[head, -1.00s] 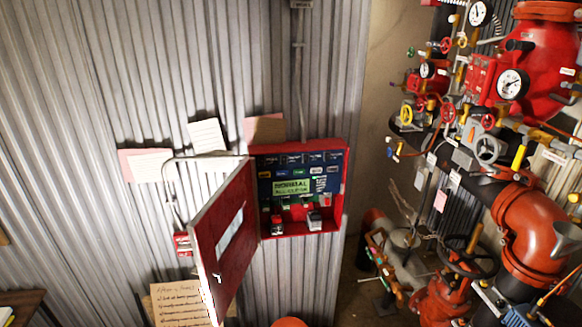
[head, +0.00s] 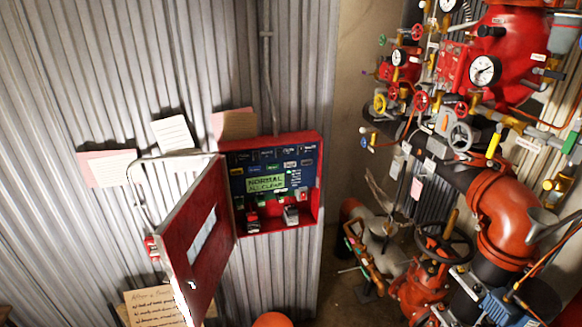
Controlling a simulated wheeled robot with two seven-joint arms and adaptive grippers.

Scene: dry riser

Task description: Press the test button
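A red control box (head: 318,175) is fixed to the corrugated metal wall, and its red door (head: 190,235) hangs open to the left. Inside is a dark blue panel with rows of small labelled parts and a green display (head: 265,183) that reads "NORMAL" with smaller text below. Two small devices, one red and dark (head: 252,219) and one grey (head: 291,214), sit at the bottom of the box. I cannot tell which part is the test button; the labels are too small. Neither of my grippers is in view.
Red pipes (head: 505,215), valves with handwheels and gauges (head: 485,71) crowd the right side. Paper notes (head: 172,133) are on the wall left of the box, and a handwritten sheet (head: 150,305) is below the door. A round orange-red thing (head: 272,320) shows at the bottom edge.

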